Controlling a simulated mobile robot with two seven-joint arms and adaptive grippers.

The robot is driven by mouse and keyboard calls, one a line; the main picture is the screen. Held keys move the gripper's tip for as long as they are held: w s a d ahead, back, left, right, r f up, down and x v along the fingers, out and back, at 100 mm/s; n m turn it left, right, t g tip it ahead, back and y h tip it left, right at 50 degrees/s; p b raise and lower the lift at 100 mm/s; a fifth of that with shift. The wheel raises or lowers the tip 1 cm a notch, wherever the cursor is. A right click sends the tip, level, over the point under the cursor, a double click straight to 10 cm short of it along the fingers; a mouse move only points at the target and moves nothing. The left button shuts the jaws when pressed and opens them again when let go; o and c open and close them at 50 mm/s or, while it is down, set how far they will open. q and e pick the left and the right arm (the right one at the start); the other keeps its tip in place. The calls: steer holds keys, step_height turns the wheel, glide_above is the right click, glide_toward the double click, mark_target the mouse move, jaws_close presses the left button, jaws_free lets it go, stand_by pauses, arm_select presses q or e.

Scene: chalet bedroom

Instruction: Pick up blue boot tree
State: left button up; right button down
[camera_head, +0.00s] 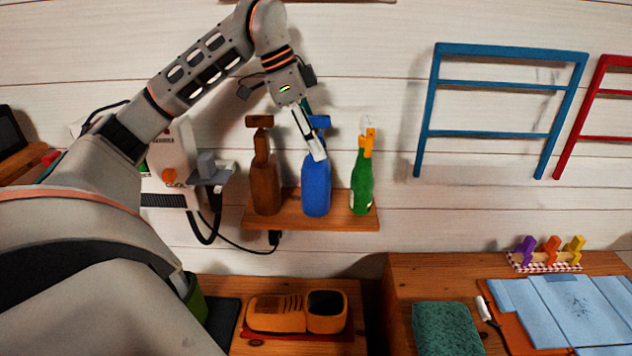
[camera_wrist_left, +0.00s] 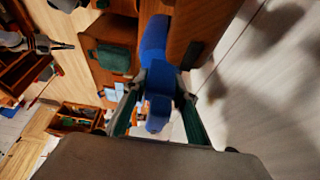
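The blue boot tree (camera_head: 316,185) stands upright on a small wooden wall shelf (camera_head: 285,221), between a brown boot tree (camera_head: 266,185) and a green bottle-shaped object (camera_head: 361,182) with an orange top. My left gripper (camera_head: 316,150) comes down from above at the neck of the blue boot tree and partly covers it. In the left wrist view the blue boot tree (camera_wrist_left: 154,40) lies between the two fingers (camera_wrist_left: 160,75), which sit close on both sides of it. Whether they press on it I cannot tell.
A wall-mounted machine (camera_head: 172,160) with cables is left of the shelf. Blue (camera_head: 497,84) and red (camera_head: 592,125) racks hang at right. Above the shelf the wall is bare beside my arm.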

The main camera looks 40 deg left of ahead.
arm_select(q)
jaws_close()
steer(key=shift+r, duration=0.1)
